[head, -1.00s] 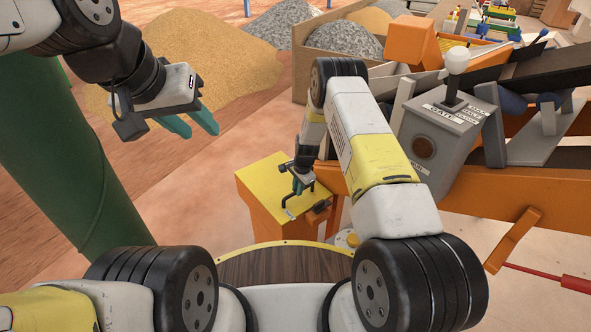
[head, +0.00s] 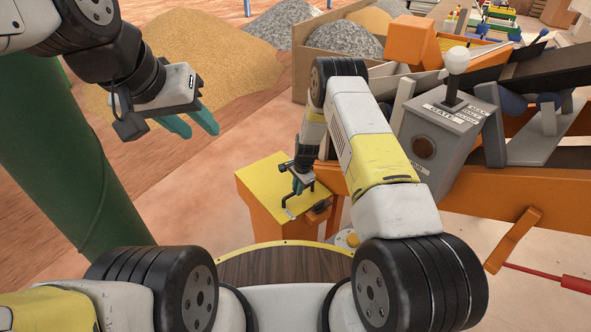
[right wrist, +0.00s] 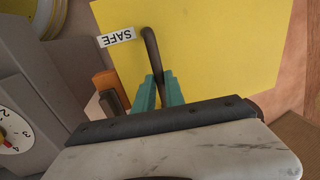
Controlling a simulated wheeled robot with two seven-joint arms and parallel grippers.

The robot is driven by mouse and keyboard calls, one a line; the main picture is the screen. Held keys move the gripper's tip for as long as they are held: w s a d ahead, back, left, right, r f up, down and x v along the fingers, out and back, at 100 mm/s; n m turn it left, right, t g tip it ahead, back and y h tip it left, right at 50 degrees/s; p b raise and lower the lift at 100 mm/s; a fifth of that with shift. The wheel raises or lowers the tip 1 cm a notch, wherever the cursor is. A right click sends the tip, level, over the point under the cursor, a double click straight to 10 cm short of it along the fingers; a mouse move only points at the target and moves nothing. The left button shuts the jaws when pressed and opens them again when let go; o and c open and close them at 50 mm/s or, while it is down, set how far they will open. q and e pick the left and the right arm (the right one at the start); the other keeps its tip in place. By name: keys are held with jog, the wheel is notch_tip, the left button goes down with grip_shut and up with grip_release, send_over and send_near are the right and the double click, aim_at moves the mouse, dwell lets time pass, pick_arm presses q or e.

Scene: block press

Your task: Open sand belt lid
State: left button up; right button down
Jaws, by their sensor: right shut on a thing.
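The lid (head: 262,176) is a flat yellow panel on top of an orange box (head: 266,217), and it lies closed or nearly so. A dark bent handle (head: 287,206) stands on it. In the right wrist view the yellow lid (right wrist: 205,45) fills the upper middle, with the dark handle (right wrist: 150,47) running down between the teal fingers. My right gripper (head: 298,186) is shut on the handle; its fingertips also show in the right wrist view (right wrist: 158,86). My left gripper (head: 196,122) hangs in the air at the upper left, fingers apart, empty.
A grey control box with a white-knobbed lever (head: 456,62) stands right of the lid. A "SAFE" label (right wrist: 117,37) lies beside the handle. A green post (head: 75,165) stands at left. Sand (head: 205,45) and gravel heaps lie behind.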

jog(key=w+a+r, duration=0.3)
jog(key=w+r, duration=0.1)
jog(key=r, duration=0.4)
jog(key=w+a+r, duration=0.3)
jog(key=w+r, duration=0.1)
jog(key=r, duration=0.4)
jog(key=shift+w+r, duration=0.15)
jog(key=shift+r, duration=0.25)
jog(key=shift+a, duration=0.1)
jog(key=c, duration=1.4)
grip_release()
jog(key=shift+f, duration=0.15)
notch_tip(320, 180, up, 8)
jog(key=s+d, duration=0.1)
